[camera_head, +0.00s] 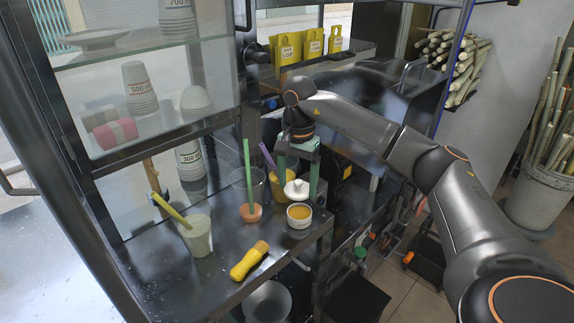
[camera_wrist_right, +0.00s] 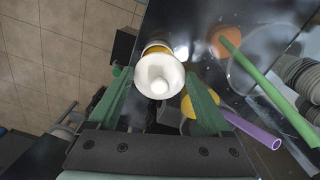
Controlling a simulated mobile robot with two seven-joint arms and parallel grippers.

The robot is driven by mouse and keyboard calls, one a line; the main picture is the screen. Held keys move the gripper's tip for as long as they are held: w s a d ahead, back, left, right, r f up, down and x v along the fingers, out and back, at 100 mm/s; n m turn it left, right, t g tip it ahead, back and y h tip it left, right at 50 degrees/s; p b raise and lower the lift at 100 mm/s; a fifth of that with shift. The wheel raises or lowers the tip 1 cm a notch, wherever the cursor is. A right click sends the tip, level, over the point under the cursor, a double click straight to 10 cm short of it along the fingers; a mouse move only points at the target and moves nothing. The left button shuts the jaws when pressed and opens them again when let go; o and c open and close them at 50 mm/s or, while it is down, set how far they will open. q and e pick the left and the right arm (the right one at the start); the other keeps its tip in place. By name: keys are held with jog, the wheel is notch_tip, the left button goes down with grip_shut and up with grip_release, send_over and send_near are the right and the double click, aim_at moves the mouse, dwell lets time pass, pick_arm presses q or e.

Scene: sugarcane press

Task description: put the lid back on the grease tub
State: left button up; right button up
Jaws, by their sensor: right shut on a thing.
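The grease tub (camera_head: 299,216) is a small white round tub, upright near the shelf's right front edge, with yellow grease showing at its open top. The white lid (camera_head: 297,189) with a round knob is between the green fingers of my right gripper (camera_head: 297,194), which is shut on it. The lid is just above and behind the tub, apart from it in the head view. In the right wrist view the lid (camera_wrist_right: 160,78) covers much of the tub (camera_wrist_right: 157,48), whose yellow rim area shows beyond it. My left gripper is not in view.
A pale cup (camera_head: 197,236) stands left. The shelf edge is near the tub.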

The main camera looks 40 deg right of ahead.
aim_at(300, 189)
jog(key=shift+w+d, duration=0.1)
jog(key=shift+d, duration=0.25)
jog(key=shift+s+f, duration=0.25)
jog(key=shift+f, duration=0.55)
notch_tip(300, 189, down, 3)
jog(key=b, duration=0.2)
jog(key=shift+b, duration=0.4)
jog(key=shift+w+f+b, duration=0.1)
jog(key=shift+f+b, duration=0.2)
jog(key=shift+f, duration=0.5)
jog(key=shift+a+p, duration=0.1)
jog(key=shift+p, duration=0.3)
jog(key=shift+f, duration=0.15)
dwell(0.6)
dwell(0.4)
